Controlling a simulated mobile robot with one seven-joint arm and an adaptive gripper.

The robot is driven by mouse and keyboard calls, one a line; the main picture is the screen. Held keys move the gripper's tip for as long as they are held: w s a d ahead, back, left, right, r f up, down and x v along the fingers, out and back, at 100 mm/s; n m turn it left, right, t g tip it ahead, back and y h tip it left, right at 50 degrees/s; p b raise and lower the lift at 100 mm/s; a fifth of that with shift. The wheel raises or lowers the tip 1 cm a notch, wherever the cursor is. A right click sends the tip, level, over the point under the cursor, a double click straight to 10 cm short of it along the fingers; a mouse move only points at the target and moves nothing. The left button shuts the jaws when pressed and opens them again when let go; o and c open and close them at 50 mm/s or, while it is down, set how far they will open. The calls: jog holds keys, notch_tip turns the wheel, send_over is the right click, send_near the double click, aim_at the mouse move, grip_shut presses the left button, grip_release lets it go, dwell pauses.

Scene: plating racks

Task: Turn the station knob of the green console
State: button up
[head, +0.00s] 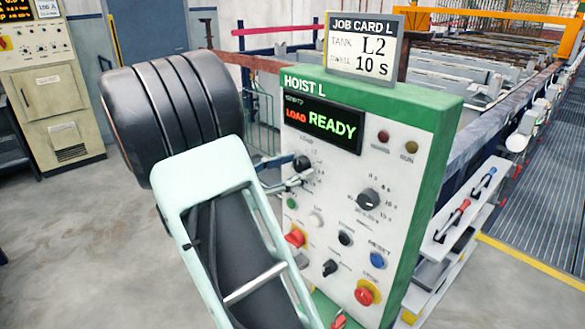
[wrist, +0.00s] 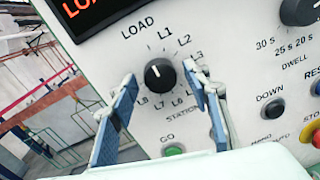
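The green console (head: 428,165), labelled HOIST L, has a white face and a lit display (head: 323,124) reading LOAD READY. Its black station knob (wrist: 159,74) is in the middle of the wrist view, ringed by LOAD and L-numbered marks. The knob's white pointer line points up, slightly left, toward LOAD. My gripper (wrist: 160,80) is open, with one blue-padded finger on each side of the knob. Gaps show between the pads and the knob; the depth of the fingertips is unclear.
A job card (head: 361,48) atop the console reads TANK L2, DWELL 10 S. The dwell knob (head: 368,200), green GO button (wrist: 175,151) and red STOP button (head: 367,292) are close by. A ledge with tools (head: 455,222) is at right. Open floor lies left.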

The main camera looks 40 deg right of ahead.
jog(key=c, duration=1)
jog(key=shift+f+b, duration=0.1)
jog(key=shift+b, duration=0.3)
jog(key=m+b, duration=0.3)
jog(key=shift+f, duration=0.15)
jog(key=m+b, duration=0.6)
jog(key=b, duration=0.2)
jog(key=shift+y, duration=0.3)
jog(key=m+b, duration=0.5)
jog(key=b, duration=0.2)
jog(key=shift+s+t+b, duration=0.1)
jog(key=shift+t+b, duration=0.2)
jog(key=shift+b, duration=0.1)
jog(key=m+b, duration=0.2)
jog(key=b, duration=0.1)
jog(key=shift+r+m+b, duration=0.25)
jog(key=shift+m+b, duration=0.25)
jog(key=shift+b, duration=0.05)
